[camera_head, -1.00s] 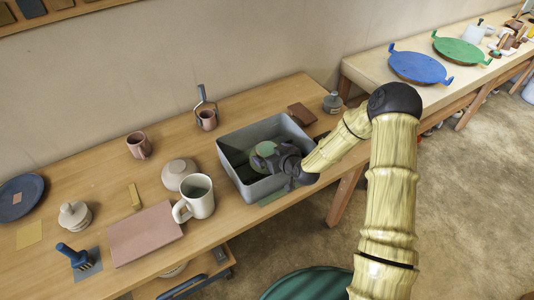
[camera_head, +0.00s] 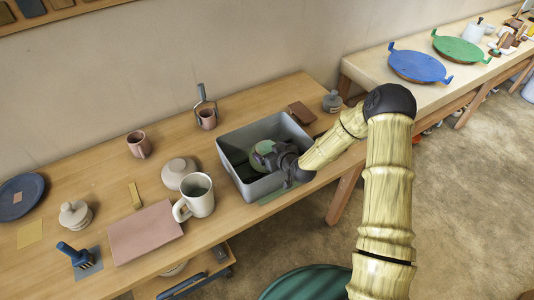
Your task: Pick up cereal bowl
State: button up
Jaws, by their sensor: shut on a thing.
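A grey bin (camera_head: 235,136) stands on the wooden bench near its front edge. A round green bowl (camera_head: 262,147), which I take to be the cereal bowl, shows inside it, partly hidden by my dark gripper. My gripper (camera_head: 266,158) reaches into the bin from the right and is shut on the green bowl at its near side. The fingertips are small and partly hidden, so the exact grip is hard to see. I cannot tell whether the bowl touches the bin floor.
A cream mug (camera_head: 198,196) and a pale bowl (camera_head: 178,172) stand just left of the bin. A pink cup (camera_head: 208,119) in a holder is behind it. A brown block (camera_head: 301,112) and a small grey jar (camera_head: 332,101) lie to the right. A pink slab (camera_head: 144,232) lies front left.

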notch_tip(320, 180, up, 10)
jog(key=shift+r+b, duration=0.1)
jog(key=shift+b, duration=0.8)
jog(key=shift+c, duration=0.6)
